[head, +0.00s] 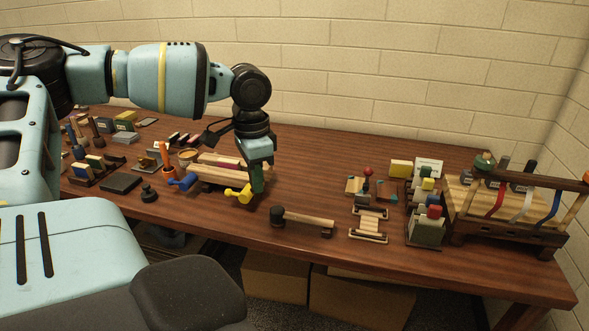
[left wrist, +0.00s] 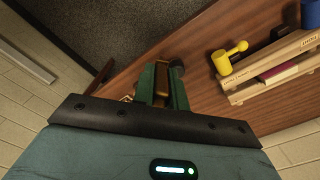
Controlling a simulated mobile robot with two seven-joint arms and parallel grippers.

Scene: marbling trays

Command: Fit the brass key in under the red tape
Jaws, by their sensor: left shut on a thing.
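My left gripper (head: 257,188) points down over the middle of the table, near its front edge. In the left wrist view its green fingers (left wrist: 162,88) are shut on a small brass-coloured thing, which I take for the brass key (left wrist: 161,80). Most of it is hidden by the fingers, and I cannot make out its shape. The red tape (head: 497,200) is a band over the front of a pale wooden rack (head: 465,204) at the far right. A white and a blue band run beside it. The gripper is well left of the red tape. My right gripper is not in view.
A yellow knobbed piece (head: 238,193) lies just left of the gripper, also in the left wrist view (left wrist: 222,63). A mallet (head: 305,219) lies to its right. A small wooden frame (head: 368,225) and a stand of coloured blocks (head: 424,235) are between gripper and rack.

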